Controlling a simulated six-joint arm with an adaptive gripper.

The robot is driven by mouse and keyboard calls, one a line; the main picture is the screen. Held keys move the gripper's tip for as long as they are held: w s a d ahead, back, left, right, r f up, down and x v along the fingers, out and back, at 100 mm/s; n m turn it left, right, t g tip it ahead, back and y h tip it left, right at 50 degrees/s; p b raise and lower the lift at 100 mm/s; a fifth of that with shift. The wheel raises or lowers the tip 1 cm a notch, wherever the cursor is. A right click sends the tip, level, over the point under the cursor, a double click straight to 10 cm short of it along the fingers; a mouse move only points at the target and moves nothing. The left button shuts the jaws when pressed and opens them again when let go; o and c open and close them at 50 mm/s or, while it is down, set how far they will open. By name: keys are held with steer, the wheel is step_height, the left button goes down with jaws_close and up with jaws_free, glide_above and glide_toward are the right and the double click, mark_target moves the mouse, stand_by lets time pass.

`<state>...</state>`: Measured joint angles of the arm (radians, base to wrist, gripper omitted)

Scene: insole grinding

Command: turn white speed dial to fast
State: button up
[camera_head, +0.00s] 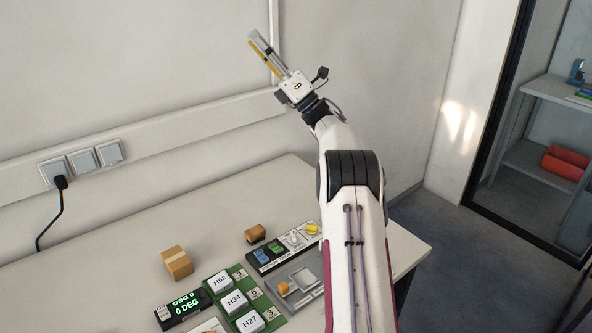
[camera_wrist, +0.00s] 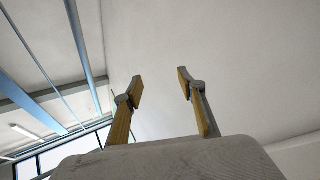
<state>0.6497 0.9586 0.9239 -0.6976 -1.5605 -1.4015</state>
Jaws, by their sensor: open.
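My gripper (camera_head: 252,40) is raised high in front of the back wall, well above and away from the table. In the wrist view my gripper (camera_wrist: 160,87) is open, with its two yellow-padded fingers apart and nothing between them. A dark control panel (camera_head: 262,265) lies on the table, with blue, green, white and yellow parts in a row. The white part (camera_head: 293,238) looks like the speed dial, between the green and yellow parts. Its markings and setting are too small to read.
A brown block (camera_head: 256,234) stands behind the panel. A grey tray (camera_head: 310,296) lies in front. My arm covers the table's right part.

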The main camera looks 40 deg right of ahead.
steer(key=w+a+f+n+g+h, duration=0.15)
steer(key=a+f+n+g, duration=0.35)
steer(key=f, duration=0.5)
steer(key=n+g+h, duration=0.8)
steer(key=g+h, duration=0.1)
steer(key=g, duration=0.7)
glide_toward(294, 235)
steer(key=shift+a+f, duration=0.15)
steer(key=shift+f, duration=0.15)
steer(key=shift+x, duration=3.95)
steer(key=shift+w, duration=0.1)
